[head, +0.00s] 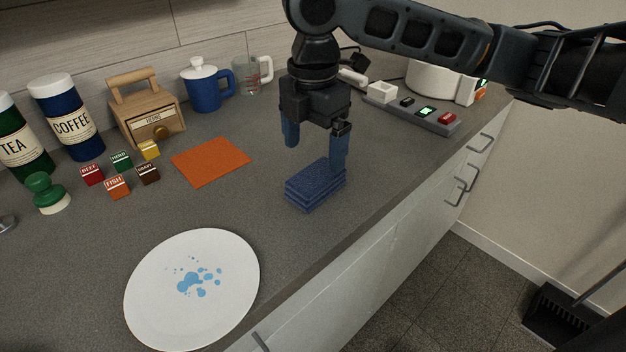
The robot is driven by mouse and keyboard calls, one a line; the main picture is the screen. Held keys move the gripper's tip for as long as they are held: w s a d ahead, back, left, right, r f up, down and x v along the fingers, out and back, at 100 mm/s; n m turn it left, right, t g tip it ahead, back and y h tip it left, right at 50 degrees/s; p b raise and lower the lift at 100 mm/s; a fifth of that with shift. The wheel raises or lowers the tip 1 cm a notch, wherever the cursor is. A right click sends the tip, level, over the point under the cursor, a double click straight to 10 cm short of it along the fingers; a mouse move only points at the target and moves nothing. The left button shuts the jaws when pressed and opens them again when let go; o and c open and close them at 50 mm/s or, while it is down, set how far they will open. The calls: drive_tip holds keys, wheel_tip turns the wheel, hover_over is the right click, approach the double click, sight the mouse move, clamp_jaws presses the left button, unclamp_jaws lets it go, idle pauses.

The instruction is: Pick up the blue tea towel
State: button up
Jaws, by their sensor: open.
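The blue tea towel (314,187) lies folded in a small stack on the grey counter, near the counter's front edge. My gripper (316,158) points down over the towel with its two blue fingers spread apart. The right finger overlaps the towel's far right part in the picture; I cannot tell whether it touches. The left finger is above and beyond the towel's left side. Nothing shows between the fingers.
A white plate (150,300) with blue spots lies in front. An orange cloth (210,161) lies to the left. Several small cubes, a wooden herbs box (146,112), canisters and a blue lidded mug (205,88) stand farther back. A grey strip (413,113) with small blocks is at right.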

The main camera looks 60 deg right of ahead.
sight(316, 174)
drive_tip(key=shift+s+d+f, duration=0.1)
drive_tip(key=shift+f, duration=1.7)
drive_tip(key=shift+s+d+f, duration=0.1)
drive_tip(key=shift+f, duration=1.65)
drive_tip(key=shift+c, duration=0.4)
drive_tip(key=c, duration=1)
drive_tip(key=shift+r, duration=0.1)
drive_tip(key=shift+r, duration=0.55)
wheel_tip(316, 174, up, 2)
drive_tip(key=shift+r, duration=0.25)
drive_tip(key=s+d+r, duration=0.2)
drive_tip(key=s, duration=0.1)
drive_tip(key=s+d+r, duration=0.1)
drive_tip(key=s+r, duration=0.1)
drive_tip(key=s, duration=0.1)
drive_tip(key=s+d+r, duration=0.2)
drive_tip(key=s+r, duration=0.1)
drive_tip(key=s, duration=0.1)
drive_tip(key=shift+d+r+b, duration=0.1)
drive_tip(key=shift+d+b, duration=0.25)
drive_tip(key=shift+b, duration=0.05)
